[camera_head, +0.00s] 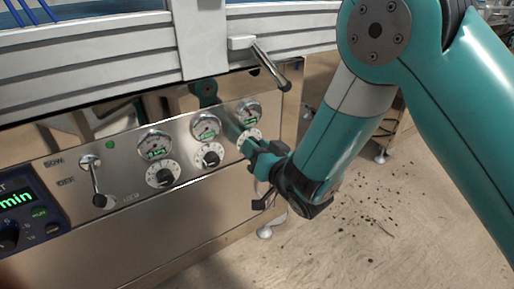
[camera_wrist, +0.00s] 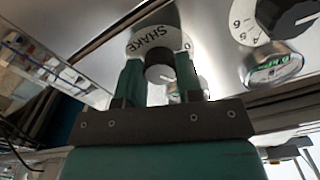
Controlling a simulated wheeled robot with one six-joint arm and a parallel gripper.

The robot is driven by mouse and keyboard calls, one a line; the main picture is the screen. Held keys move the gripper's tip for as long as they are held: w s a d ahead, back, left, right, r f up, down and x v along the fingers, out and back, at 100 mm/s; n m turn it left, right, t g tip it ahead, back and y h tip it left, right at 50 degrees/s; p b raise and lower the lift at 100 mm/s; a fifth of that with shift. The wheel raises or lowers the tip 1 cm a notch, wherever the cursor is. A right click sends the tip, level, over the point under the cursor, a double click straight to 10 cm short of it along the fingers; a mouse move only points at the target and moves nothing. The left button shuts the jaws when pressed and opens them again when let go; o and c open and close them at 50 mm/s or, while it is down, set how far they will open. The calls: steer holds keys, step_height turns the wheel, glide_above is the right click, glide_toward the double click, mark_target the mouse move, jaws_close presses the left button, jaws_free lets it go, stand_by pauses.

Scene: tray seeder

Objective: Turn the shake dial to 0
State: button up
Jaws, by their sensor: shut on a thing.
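The shake dial (camera_wrist: 150,38) is a pale round plate marked SHAKE with a dark knob (camera_wrist: 160,68) at its centre. In the wrist view the two green fingers of my gripper (camera_wrist: 160,78) stand on either side of the knob and are shut on it. In the head view my gripper (camera_head: 254,150) reaches the rightmost dial (camera_head: 249,136) on the steel panel and covers part of it. The dial's number and pointer setting cannot be read.
A middle dial (camera_head: 211,157) and a left dial (camera_head: 162,174) sit beside it, with round gauges (camera_head: 206,126) above. A lever (camera_head: 97,182) and a blue display unit (camera_head: 22,215) are further left. A handle (camera_head: 268,66) juts out above. Open floor lies to the right.

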steer(key=n+b, duration=0.1)
steer(key=n, duration=1)
steer(key=shift+d, duration=0.1)
steer(key=shift+n, duration=0.4)
steer(key=o, duration=0.9)
steer(key=shift+o, duration=0.2)
